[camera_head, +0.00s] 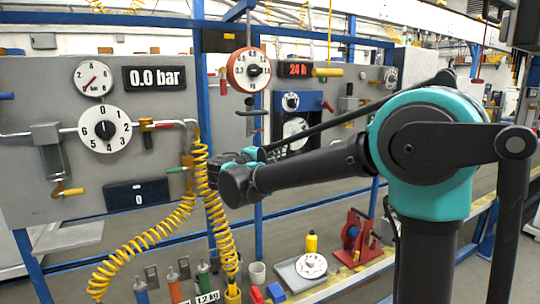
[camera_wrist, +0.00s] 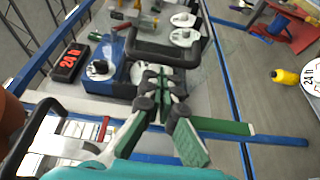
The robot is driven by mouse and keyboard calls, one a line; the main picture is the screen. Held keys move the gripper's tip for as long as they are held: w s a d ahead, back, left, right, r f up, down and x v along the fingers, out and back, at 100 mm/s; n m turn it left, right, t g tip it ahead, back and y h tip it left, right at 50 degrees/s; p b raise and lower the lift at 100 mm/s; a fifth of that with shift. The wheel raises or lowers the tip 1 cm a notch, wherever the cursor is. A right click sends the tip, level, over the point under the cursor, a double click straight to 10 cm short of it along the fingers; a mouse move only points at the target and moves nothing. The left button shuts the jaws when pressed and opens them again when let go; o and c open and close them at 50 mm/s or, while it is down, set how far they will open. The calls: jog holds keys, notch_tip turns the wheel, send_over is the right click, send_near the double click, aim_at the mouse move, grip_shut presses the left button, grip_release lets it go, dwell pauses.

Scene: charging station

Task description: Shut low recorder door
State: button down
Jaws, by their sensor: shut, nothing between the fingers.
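The recorder is a blue box (camera_head: 308,100) with a white dial (camera_head: 291,101), behind my arm in the head view; a white round chart (camera_head: 296,132) shows at its lower part. In the wrist view the blue box (camera_wrist: 103,78) is at upper left. A black rounded frame (camera_wrist: 143,47), seemingly the recorder door, lies just beyond my fingertips; its exact angle is unclear. My gripper (camera_wrist: 160,82) is shut and empty, with its tips close to this frame; I cannot tell whether they touch. In the head view my arm's end hides part of the recorder.
A red 24 h display (camera_head: 296,69) and red-rimmed dial (camera_head: 249,69) are above. Below, a bench holds a tray with a disc (camera_head: 312,266), a yellow bottle (camera_head: 311,243) and a red stand (camera_head: 354,237).

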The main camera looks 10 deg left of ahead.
jog(key=shift+w+d, duration=0.1)
jog(key=shift+d, duration=0.15)
jog(key=w+d+n+t+y, duration=0.1)
jog(key=w+d+n+y, duration=0.3)
jog(key=d, duration=0.5)
jog(key=w+d+n+t+y, duration=0.2)
jog(key=w+d+y, duration=0.3)
jog(key=d, duration=0.4)
jog(key=w+d+n+y, duration=0.2)
jog(key=w+y, duration=0.3)
jog(key=w, duration=1.4)
jog(key=shift+d+n+g, duration=0.4)
jog(key=shift+n, duration=0.3)
jog(key=shift+w, duration=0.1)
